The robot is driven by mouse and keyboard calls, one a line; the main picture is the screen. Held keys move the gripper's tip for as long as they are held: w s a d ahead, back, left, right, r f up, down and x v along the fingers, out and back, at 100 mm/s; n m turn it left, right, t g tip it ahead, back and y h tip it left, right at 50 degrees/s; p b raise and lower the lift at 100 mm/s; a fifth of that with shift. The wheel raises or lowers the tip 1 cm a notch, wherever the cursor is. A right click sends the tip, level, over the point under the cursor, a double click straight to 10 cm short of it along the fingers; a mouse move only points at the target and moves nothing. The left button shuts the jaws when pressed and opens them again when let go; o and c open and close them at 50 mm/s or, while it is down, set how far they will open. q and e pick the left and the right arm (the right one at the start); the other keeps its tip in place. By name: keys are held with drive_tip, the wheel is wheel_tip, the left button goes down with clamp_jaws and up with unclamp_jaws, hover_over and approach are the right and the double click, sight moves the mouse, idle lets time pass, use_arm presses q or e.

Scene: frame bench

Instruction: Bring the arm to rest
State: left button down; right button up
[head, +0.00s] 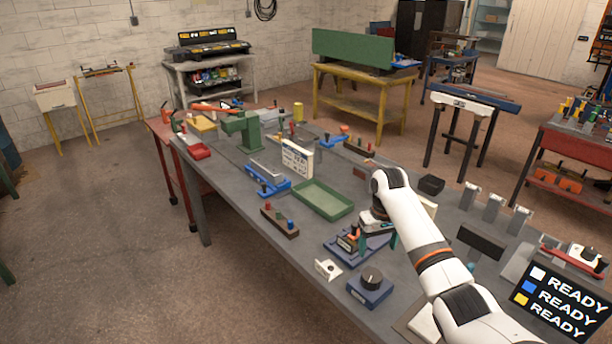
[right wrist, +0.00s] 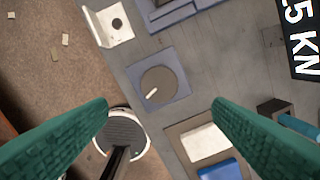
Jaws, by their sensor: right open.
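My right arm reaches in from the lower right of the head view. Its gripper (head: 384,232) is over the front part of the grey bench (head: 230,172), partly hidden by its own wrist. In the right wrist view the two green ribbed fingers (right wrist: 162,106) are wide apart with nothing between them. Beyond them, apart from the fingers, is a blue block with a round dark knob (right wrist: 158,84) and a white pointer mark; it also shows in the head view (head: 371,280). My left gripper is in neither view.
A white plate with a hole (head: 327,268) and a blue fixture (head: 341,249) are close to the gripper. A green tray (head: 322,198) lies farther back. A black READY display (head: 563,301) stands at right. Floor left of the bench is clear.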

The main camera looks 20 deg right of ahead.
drive_tip(key=s+a+f+n+t, duration=0.1)
drive_tip(key=s+a+f, duration=0.5)
drive_tip(key=s, duration=0.3)
drive_tip(key=s+a+f+n+t, duration=0.1)
drive_tip(key=s+a+f+n, duration=0.1)
drive_tip(key=s+a+f, duration=0.5)
drive_tip(key=s+a+r+t, duration=0.1)
drive_tip(key=s+a+r, duration=0.15)
drive_tip(key=s, duration=0.75)
drive_tip(key=s+a+r+t, duration=0.15)
drive_tip(key=s+r, duration=0.25)
drive_tip(key=s, duration=0.5)
wheel_tip(320, 180, down, 29)
drive_tip(key=g+b, duration=0.2)
drive_tip(key=b, duration=0.4)
drive_tip(key=s+d+f+b, duration=0.1)
drive_tip(key=s+f+b, duration=0.1)
drive_tip(key=s+f, duration=0.7)
drive_tip(key=s+d+f+g+b, duration=0.1)
drive_tip(key=s+d+f+b, duration=0.1)
drive_tip(key=s+f, duration=0.6)
wheel_tip(320, 180, down, 6)
drive_tip(key=shift+s+f, duration=0.1)
drive_tip(key=shift+s, duration=0.3)
